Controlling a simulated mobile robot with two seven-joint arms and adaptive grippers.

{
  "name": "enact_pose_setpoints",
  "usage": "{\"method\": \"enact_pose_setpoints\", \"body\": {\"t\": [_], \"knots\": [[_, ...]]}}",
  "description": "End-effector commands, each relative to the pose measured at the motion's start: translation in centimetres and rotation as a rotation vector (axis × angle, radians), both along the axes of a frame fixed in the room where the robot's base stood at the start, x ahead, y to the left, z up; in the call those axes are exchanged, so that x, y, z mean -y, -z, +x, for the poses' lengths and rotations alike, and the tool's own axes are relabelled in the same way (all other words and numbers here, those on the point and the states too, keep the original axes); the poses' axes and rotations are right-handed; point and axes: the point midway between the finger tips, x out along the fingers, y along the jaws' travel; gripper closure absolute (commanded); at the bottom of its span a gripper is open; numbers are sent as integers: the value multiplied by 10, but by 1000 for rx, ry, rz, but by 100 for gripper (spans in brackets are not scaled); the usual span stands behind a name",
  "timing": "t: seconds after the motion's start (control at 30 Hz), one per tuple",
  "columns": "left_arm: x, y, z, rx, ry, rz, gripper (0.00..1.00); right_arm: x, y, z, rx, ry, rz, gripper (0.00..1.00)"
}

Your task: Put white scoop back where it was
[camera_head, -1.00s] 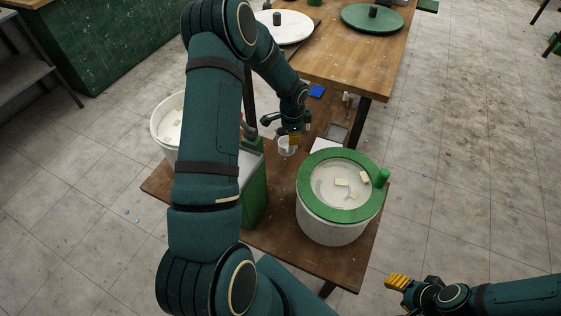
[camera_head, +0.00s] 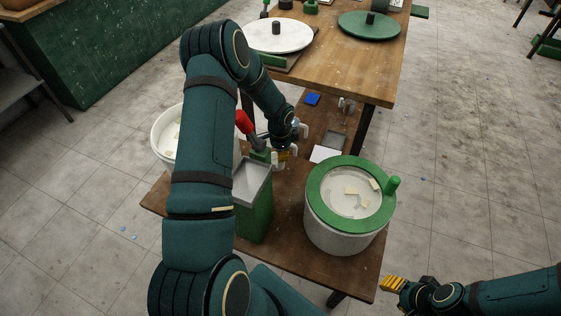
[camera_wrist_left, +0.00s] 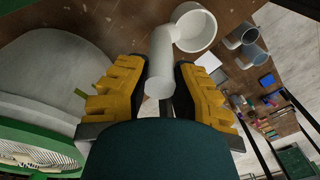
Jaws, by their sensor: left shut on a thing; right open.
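My left gripper (camera_head: 287,152) is shut on the handle of the white scoop (camera_wrist_left: 194,28). The scoop's round cup points away from the fingers in the left wrist view, and its interior shows no visible contents. In the head view the scoop (camera_head: 277,158) is small and partly covered by the gripper, beside the green box (camera_head: 256,215) and behind the green-rimmed white tub (camera_head: 345,235). I cannot tell whether it touches the table. My right gripper (camera_head: 393,285) is open and empty at the lower right, off the table.
The tub holds several pale pieces. A white bucket (camera_head: 160,145) stands at left, partly behind my arm. A red handle (camera_head: 243,122) rises by the green box.

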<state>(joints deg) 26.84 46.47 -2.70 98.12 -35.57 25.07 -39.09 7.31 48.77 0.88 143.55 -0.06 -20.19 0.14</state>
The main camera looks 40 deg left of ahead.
Motion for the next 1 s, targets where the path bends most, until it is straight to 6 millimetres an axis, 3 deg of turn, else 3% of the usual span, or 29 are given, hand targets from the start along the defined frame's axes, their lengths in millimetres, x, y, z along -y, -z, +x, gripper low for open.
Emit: {"method": "enact_pose_setpoints", "body": {"t": [0.37, 0.73, 0.77, 0.8, 1.0], "knots": [[0, 40, 0, -1, 0, -1, 100, 0, 9, 2, 5, 1, -1, 53], [0, 43, 0, 0, 0, 0, 100, 0, 12, 2, 6, 1, -1, 53], [0, 43, 0, 0, 0, 0, 71, 0, 12, 2, 6, 1, -1, 53], [0, 43, 0, 0, 0, 0, 57, 0, 11, 2, 6, 1, -1, 53], [0, 42, 0, 0, 0, 0, 55, 0, 11, 2, 6, 1, -1, 53]]}}
